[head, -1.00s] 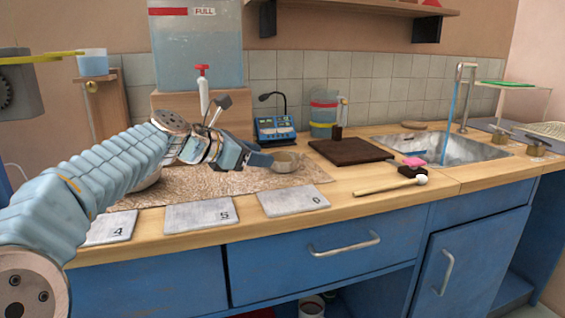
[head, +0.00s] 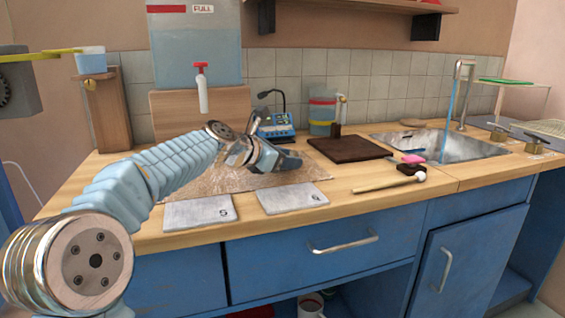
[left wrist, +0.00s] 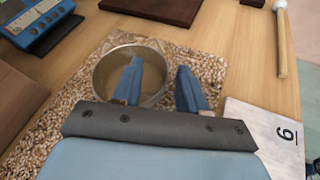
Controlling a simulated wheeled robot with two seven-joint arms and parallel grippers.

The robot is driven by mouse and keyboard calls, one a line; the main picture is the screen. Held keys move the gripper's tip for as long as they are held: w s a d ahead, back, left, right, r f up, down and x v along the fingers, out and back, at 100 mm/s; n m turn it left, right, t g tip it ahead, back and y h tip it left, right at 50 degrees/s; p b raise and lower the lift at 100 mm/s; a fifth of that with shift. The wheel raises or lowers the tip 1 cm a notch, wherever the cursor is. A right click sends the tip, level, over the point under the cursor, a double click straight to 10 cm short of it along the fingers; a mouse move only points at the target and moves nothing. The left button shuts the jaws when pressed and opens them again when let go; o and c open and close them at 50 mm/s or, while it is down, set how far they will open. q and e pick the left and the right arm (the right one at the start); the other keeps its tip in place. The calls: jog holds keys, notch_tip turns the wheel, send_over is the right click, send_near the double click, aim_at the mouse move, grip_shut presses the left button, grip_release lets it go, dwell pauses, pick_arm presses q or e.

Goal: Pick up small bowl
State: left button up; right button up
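The small bowl (left wrist: 107,74) is a round, greyish-tan bowl standing upright on the speckled mat (left wrist: 55,120), in the upper middle of the left wrist view. My left gripper (left wrist: 160,66) is open over its right rim. One finger shows over the inside of the bowl and the other stands just outside it, to the right. I cannot tell whether either finger touches the bowl. In the head view my left gripper (head: 290,161) hides the bowl. My right gripper is not in view.
A blue device (head: 275,126) stands behind the mat. A dark board (head: 348,149) and a mallet (head: 390,182) lie to the right, before the sink (head: 450,146). Numbered grey tiles (head: 292,198) line the counter front. A water tank with a red tap (head: 201,75) stands behind.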

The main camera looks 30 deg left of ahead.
pick_arm(q)
grip_shut()
